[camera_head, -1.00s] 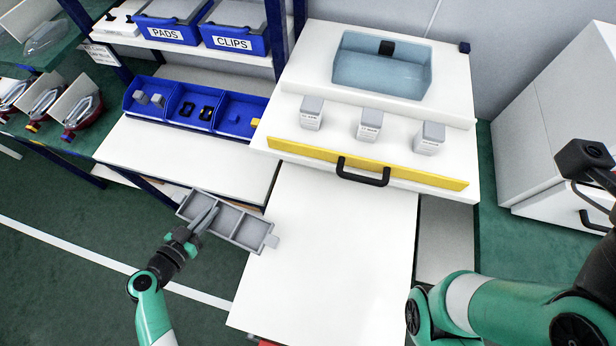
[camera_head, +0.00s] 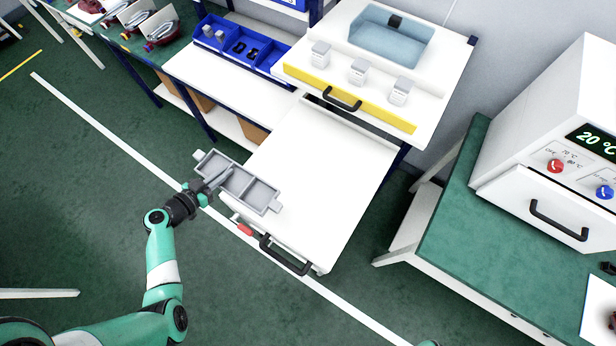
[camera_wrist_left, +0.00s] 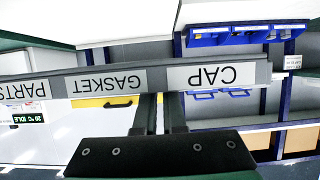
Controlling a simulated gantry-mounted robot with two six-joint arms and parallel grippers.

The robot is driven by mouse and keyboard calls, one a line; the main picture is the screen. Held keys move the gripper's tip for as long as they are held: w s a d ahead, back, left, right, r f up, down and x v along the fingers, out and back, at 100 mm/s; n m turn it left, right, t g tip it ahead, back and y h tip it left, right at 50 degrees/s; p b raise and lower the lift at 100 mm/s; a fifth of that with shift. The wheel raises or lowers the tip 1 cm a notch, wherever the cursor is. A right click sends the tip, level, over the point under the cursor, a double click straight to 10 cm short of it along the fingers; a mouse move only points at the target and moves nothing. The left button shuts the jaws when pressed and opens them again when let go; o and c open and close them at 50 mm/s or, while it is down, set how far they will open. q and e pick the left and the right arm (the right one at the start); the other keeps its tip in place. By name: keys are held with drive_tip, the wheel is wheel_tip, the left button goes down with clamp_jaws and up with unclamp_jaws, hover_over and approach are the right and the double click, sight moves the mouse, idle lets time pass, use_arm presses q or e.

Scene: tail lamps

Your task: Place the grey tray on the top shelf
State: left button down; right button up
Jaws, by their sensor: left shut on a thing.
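The grey tray (camera_head: 262,194) has open compartments in a row and a small tab at each end. My left gripper (camera_head: 213,184) is shut on the tray and holds it in the air, in front of the left edge of a white pull-out surface (camera_head: 325,170). In the left wrist view the tray's side (camera_wrist_left: 160,80) spans the picture, with PARTS, GASKET and CAP labels upside down and the fingers against it. A shelf unit with blue posts stands behind. Only the edge of its upper level, with a blue bin (camera_head: 285,4), shows in the head view. My right gripper is out of view.
Blue open bins (camera_head: 240,45) stand on the white lower shelf (camera_head: 215,80). A yellow-fronted bench (camera_head: 350,92) holds white boxes and a clear blue basin (camera_head: 390,38). A white heater (camera_head: 560,150) sits on a green table at right.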

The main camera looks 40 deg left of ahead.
use_arm(q)
drive_tip(key=shift+f, duration=0.1)
drive_tip(key=w+d+f+b, duration=0.1)
drive_tip(key=b, duration=0.4)
drive_tip(key=w+d+f+b, duration=0.1)
drive_tip(key=d+f+b, duration=0.1)
drive_tip(key=b, duration=0.3)
drive_tip(key=shift+w+d+f+b, duration=0.2)
drive_tip(key=shift+w+d+b, duration=0.05)
drive_tip(key=shift+w+b, duration=0.15)
drive_tip(key=w+d, duration=0.3)
drive_tip(key=shift+d+f, duration=0.2)
drive_tip(key=b, duration=0.1)
hover_over(275, 186)
drive_tip(key=s, duration=0.2)
drive_tip(key=f, duration=0.5)
drive_tip(key=shift+w+d, duration=0.25)
drive_tip(key=shift+w+d+f, duration=0.25)
drive_tip(key=shift+f, duration=0.15)
wheel_tip(275, 186, down, 4)
drive_tip(key=shift+w+d+r+b, duration=0.1)
drive_tip(key=shift+r+b, duration=0.1)
drive_tip(key=shift+b, duration=0.9)
drive_tip(key=shift+r, duration=0.15)
